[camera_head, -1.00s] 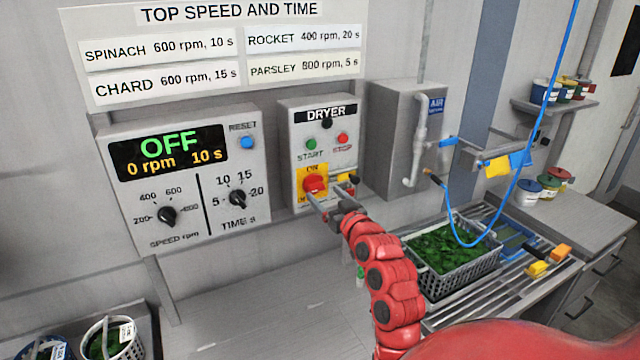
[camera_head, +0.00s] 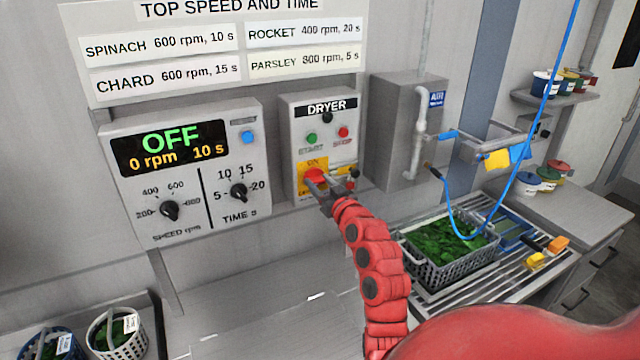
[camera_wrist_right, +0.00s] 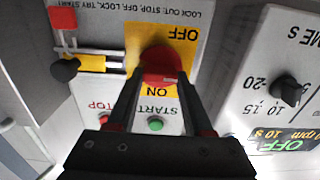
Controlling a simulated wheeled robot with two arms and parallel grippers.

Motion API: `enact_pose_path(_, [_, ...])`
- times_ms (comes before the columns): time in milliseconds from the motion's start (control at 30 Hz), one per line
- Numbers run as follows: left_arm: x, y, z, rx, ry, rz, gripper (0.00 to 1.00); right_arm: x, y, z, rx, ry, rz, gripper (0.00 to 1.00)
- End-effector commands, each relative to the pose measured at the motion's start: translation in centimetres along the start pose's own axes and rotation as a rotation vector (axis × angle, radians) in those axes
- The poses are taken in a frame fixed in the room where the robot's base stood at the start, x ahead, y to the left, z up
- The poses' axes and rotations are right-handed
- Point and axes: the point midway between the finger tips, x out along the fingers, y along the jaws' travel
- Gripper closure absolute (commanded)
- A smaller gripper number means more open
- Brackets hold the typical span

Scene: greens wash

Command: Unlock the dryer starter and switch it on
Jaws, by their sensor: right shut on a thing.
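The dryer starter (camera_head: 292,135) is a grey wall box with a green START button (camera_head: 312,138), a red STOP button (camera_head: 343,132) and a red rotary switch (camera_head: 314,176) on a yellow ON/OFF plate. My right gripper (camera_head: 320,190) is shut on the red switch, which also shows between the fingers in the right wrist view (camera_wrist_right: 160,64). The switch's exact angle is hard to tell. Beside the plate, a yellow bar (camera_wrist_right: 92,62) with a black knob (camera_wrist_right: 65,70) sits near a red block (camera_wrist_right: 62,18). My left gripper is not in view.
The speed panel (camera_head: 255,160) left of the starter reads OFF, 0 rpm, 10 s. A grey air box (camera_head: 390,130) is close on the right. A crate of greens (camera_head: 465,270) stands on the slatted bench. The counter below the starter is clear.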

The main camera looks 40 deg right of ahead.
Motion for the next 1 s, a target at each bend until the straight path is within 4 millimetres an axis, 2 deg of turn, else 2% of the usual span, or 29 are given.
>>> enact_pose_path(33, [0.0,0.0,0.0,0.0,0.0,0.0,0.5,0.0,0.0,0.0,0.0,0.0,0.0,0.87])
enact_pose_path(100, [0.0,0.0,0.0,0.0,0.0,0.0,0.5,0.0,0.0,0.0,0.0,0.0,0.0,1.0])
enact_pose_path(367, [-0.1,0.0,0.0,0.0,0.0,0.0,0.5,0.0,0.0,0.0,0.02,0.0,0.0,1.0])
enact_pose_path(567, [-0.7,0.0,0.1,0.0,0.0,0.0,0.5,0.0,0.1,0.1,0.1,-0.001,0.0,1.0])
enact_pose_path(1000, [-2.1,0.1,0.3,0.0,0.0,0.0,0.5,0.0,0.3,0.1,0.48,0.002,0.0,1.0])
